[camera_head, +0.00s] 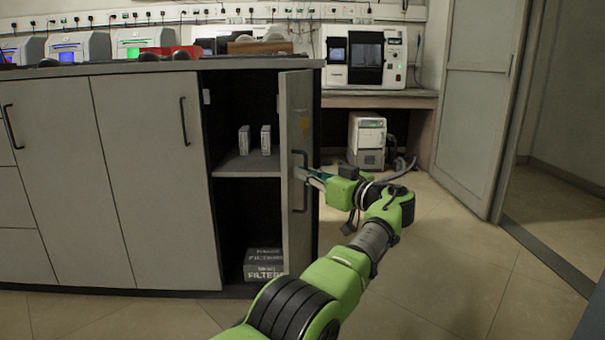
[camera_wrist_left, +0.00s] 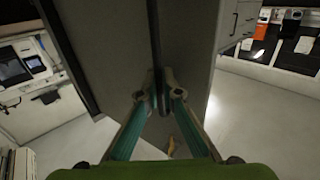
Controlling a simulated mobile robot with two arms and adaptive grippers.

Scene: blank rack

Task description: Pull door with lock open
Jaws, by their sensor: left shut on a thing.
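The grey cabinet door (camera_head: 294,240) stands swung out from the cabinet front, with the compartment behind it exposed. I cannot make out a lock on the door. My right gripper is not in view.
Inside the cabinet, small white boxes (camera_head: 244,140) stand on a shelf (camera_head: 235,165), and filter boxes (camera_head: 263,264) sit at the bottom. Shut cabinet doors (camera_head: 150,220) lie to the left. The floor (camera_head: 450,270) at right is clear. A white machine (camera_head: 367,140) stands under the back bench.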

